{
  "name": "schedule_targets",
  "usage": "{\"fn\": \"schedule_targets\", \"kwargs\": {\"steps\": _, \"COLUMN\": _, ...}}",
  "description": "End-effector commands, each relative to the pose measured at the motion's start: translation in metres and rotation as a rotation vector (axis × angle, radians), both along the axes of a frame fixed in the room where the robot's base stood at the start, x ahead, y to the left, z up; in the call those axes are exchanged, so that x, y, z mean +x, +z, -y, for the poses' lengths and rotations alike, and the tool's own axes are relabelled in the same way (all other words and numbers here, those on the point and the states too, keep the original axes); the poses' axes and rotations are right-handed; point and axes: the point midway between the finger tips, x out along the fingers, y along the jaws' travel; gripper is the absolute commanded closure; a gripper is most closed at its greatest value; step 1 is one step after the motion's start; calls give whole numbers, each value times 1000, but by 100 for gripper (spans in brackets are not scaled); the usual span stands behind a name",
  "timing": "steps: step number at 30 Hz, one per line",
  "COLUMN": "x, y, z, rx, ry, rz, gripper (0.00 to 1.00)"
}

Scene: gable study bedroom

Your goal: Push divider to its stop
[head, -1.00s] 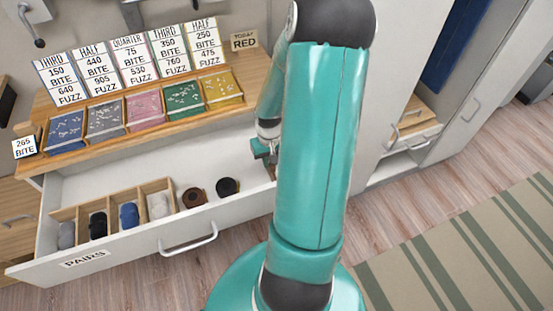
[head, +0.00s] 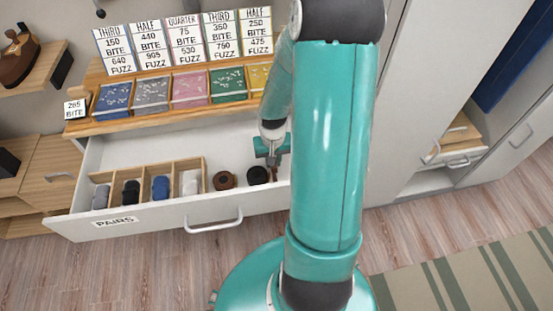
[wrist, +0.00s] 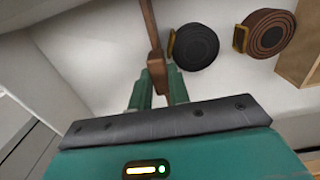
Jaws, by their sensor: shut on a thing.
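The divider (wrist: 151,32) is a thin brown wooden board, seen nearly edge-on in the wrist view. My gripper (wrist: 157,82) is shut on its near end, with one green finger on each side. The board runs away from the fingers into the white open drawer (head: 128,153), close beside a rolled black belt (wrist: 194,46). In the head view, my gripper (head: 272,152) is over the drawer's right part, just behind the black belt (head: 258,175). My arm hides the drawer's right end there, and the divider is hard to make out.
A rolled brown belt (head: 224,180) lies left of the black one. A wooden compartment box (head: 205,170) with several rolled socks stands further left. The drawer front has a handle (head: 213,224) and a PAIRS label. Trays of coloured bits (head: 189,88) stand on the top above.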

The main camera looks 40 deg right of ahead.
Motion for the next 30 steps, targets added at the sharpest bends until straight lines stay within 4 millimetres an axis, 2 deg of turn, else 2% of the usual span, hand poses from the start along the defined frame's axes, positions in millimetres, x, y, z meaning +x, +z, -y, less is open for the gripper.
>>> {"fn": "schedule_targets", "kwargs": {"steps": 4, "x": 1, "y": 1, "z": 0, "rx": -2, "ry": 1, "rz": 3, "gripper": 100}}
{"fn": "schedule_targets", "kwargs": {"steps": 5, "x": 1, "y": 1, "z": 0, "rx": -2, "ry": 1, "rz": 3, "gripper": 78}}
{"fn": "schedule_targets", "kwargs": {"steps": 6, "x": 1, "y": 1, "z": 0, "rx": -2, "ry": 1, "rz": 3, "gripper": 73}}
{"fn": "schedule_targets", "kwargs": {"steps": 14, "x": 0, "y": 0, "z": 0, "rx": -1, "ry": 0, "rz": 1, "gripper": 73}}
{"fn": "schedule_targets", "kwargs": {"steps": 19, "x": 1, "y": 10, "z": 1, "rx": -2, "ry": -2, "rz": 3, "gripper": 73}}
{"fn": "schedule_targets", "kwargs": {"steps": 23, "x": 1, "y": 30, "z": 2, "rx": -4, "ry": -3, "rz": 5, "gripper": 73}}
{"fn": "schedule_targets", "kwargs": {"steps": 30, "x": 1, "y": 81, "z": 1, "rx": -4, "ry": -1, "rz": 6, "gripper": 73}}
